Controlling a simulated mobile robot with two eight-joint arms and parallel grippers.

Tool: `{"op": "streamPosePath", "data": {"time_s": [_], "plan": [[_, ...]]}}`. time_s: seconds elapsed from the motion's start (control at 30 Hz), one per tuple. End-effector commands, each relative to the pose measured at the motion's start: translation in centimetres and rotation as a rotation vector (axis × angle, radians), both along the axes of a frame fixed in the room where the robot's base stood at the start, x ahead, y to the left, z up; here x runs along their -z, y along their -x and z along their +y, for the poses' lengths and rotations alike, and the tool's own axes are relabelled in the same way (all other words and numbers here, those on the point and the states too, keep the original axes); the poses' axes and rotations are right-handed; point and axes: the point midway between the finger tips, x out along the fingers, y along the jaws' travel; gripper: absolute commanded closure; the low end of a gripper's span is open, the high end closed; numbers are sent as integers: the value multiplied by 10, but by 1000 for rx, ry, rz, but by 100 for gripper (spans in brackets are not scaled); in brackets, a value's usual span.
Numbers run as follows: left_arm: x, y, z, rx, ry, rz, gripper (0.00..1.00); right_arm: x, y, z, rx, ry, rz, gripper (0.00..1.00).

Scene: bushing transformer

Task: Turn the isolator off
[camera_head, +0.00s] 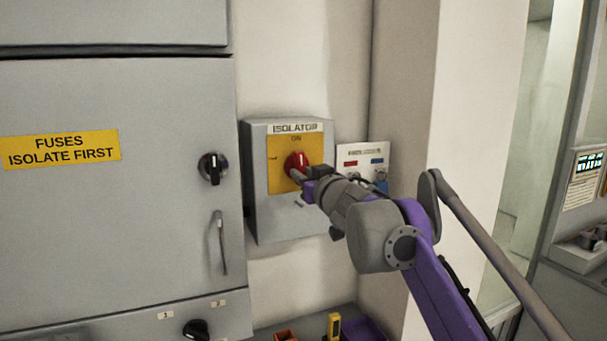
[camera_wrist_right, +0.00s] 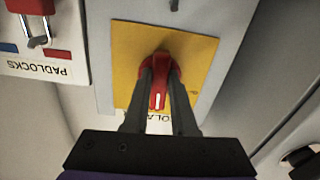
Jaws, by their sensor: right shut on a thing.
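The isolator (camera_head: 265,210) is a grey wall box with a yellow plate marked ON at the top. Its red rotary knob (camera_head: 292,161) sits on that plate. My right gripper (camera_head: 297,170) reaches the knob from the right. In the right wrist view, the two fingers of the gripper (camera_wrist_right: 162,88) are closed on the sides of the red knob (camera_wrist_right: 158,68), whose white mark points toward the upside-down ISOLATOR label. The yellow plate (camera_wrist_right: 190,45) shows around it. My left gripper is not in view.
A grey cabinet (camera_head: 110,220) with a black knob (camera_head: 212,168) and a handle (camera_head: 221,243) stands left of the isolator. A padlock board (camera_head: 362,154) hangs just right, partly behind my arm. Below are a shelf and small coloured items (camera_head: 334,326).

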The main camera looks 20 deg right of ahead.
Motion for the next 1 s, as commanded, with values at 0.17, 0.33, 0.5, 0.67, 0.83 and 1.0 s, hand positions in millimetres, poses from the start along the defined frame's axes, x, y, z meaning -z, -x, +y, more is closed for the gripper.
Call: {"op": "streamPosePath", "data": {"time_s": [0.17, 0.33, 0.5, 0.67, 0.83, 1.0], "plan": [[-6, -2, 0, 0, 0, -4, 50, -2, 0, -1, 0, 114, -1, 100], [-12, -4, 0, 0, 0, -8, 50, -2, 0, -2, 0, 267, -1, 100], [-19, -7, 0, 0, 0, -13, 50, -3, 0, -3, 1, 429, -1, 100], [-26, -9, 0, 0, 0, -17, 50, -4, 0, -4, 1, 582, -1, 100], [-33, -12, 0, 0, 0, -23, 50, -5, 0, -5, 1, 743, -2, 100], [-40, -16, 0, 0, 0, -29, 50, -6, 0, -6, 1, 905, -2, 100]]}}
